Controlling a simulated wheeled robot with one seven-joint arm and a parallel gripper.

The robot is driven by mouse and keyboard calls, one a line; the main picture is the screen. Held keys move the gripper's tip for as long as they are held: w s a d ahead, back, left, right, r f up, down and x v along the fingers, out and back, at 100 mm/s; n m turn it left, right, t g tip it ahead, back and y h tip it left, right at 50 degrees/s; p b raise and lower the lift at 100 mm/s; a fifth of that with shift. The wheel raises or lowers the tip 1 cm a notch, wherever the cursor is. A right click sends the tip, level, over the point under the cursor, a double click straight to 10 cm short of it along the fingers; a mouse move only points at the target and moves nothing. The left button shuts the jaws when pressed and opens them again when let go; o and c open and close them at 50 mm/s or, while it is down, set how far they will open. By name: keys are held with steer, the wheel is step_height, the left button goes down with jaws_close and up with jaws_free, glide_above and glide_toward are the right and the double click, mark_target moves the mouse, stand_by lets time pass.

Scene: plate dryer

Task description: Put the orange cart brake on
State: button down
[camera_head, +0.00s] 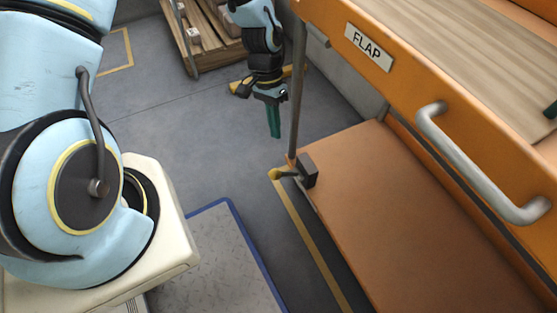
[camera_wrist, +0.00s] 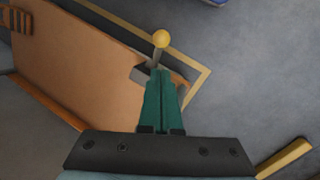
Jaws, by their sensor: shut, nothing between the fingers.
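The orange cart (camera_head: 400,60) fills the right of the head view, with a "FLAP" label, a grey handle and a brown lower shelf (camera_head: 390,210). In the wrist view the knob (camera_wrist: 161,38) stands just beyond the fingertips on a thin grey stem. My gripper (camera_head: 276,135) has green fingers pointing down, above and behind the knob in the head view. The fingers (camera_wrist: 160,75) are shut, empty, and appear apart from the knob.
A grey post (camera_head: 298,85) of the cart rises close to my gripper. A wooden slatted pallet or cart (camera_head: 208,35) stands at the back. A blue-edged mat (camera_head: 225,255) lies in front. The middle floor is clear.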

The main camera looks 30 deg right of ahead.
steer(key=b, duration=0.2)
glide_above(286, 174)
steer(key=w+a, duration=0.1)
steer(key=w, duration=0.2)
step_height(286, 174, down, 9)
steer(key=shift+s+f, duration=0.15)
steer(key=shift+f, duration=0.05)
steer(key=shift+f, duration=0.1)
